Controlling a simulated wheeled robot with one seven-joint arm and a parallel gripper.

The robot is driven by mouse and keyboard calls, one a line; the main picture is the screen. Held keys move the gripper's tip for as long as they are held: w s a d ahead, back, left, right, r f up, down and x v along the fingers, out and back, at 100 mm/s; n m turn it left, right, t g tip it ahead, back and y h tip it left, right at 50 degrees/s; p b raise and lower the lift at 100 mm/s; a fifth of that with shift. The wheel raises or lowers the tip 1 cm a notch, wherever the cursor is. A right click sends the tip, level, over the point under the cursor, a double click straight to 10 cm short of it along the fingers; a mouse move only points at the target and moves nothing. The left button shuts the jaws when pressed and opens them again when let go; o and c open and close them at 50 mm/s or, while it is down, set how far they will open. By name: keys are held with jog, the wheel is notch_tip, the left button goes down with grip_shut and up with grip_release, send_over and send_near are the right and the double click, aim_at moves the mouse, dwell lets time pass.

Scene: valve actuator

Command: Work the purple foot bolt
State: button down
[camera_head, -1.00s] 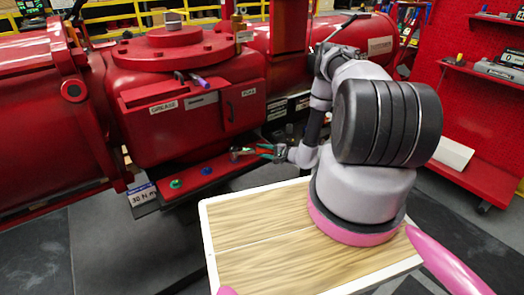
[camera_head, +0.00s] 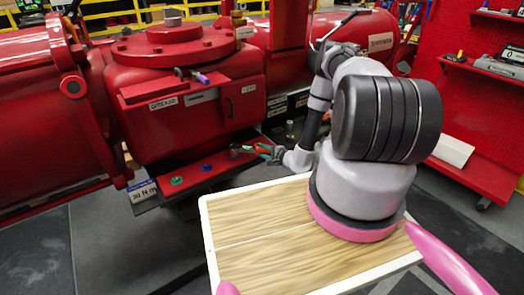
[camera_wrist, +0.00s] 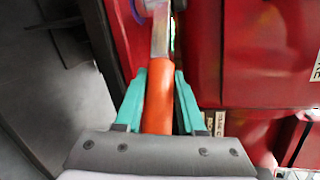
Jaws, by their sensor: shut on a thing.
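My gripper (camera_head: 272,153) has teal fingers and is shut on the orange handle (camera_wrist: 158,95) of a metal-shafted tool, low beside the red machine. In the wrist view the fingers (camera_wrist: 158,100) flank the handle, and the shaft (camera_wrist: 160,35) runs away toward the top edge. In the head view the tool's far end lies over the right part of the red foot plate (camera_head: 190,178). A green bolt (camera_head: 176,181) and a blue bolt (camera_head: 206,168) show on that plate. I cannot clearly make out the purple foot bolt; the tool's head may cover it.
The red valve body (camera_head: 185,100) rises just behind the foot plate. A small purple-ended piece (camera_head: 201,78) sits on its upper ledge. My wood-topped base deck lies in front. A red shelf unit (camera_head: 475,100) stands at the right. Grey floor is open at lower left.

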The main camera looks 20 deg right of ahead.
jog(key=shift+a, duration=0.1)
dwell(0.3)
jog(key=shift+s+a+m+t+h, duration=0.3)
jog(key=shift+s+m+h, duration=0.25)
jog(key=shift+h, duration=0.15)
jog(key=shift+s+a+m+t+h, duration=0.25)
jog(key=shift+s+m+h, duration=0.25)
jog(key=shift+h, duration=0.2)
jog(key=shift+a, duration=0.1)
jog(key=shift+s+a+m+t+h, duration=0.25)
jog(key=shift+s+a+m+h, duration=0.55)
jog(key=shift+m+h, duration=0.35)
jog(key=shift+d, duration=0.1)
jog(key=shift+s+h, duration=0.1)
jog(key=shift+h, duration=0.15)
jog(key=shift+s+a+m+h, duration=0.7)
jog(key=shift+a+m+h, duration=0.3)
jog(key=shift+h, duration=0.3)
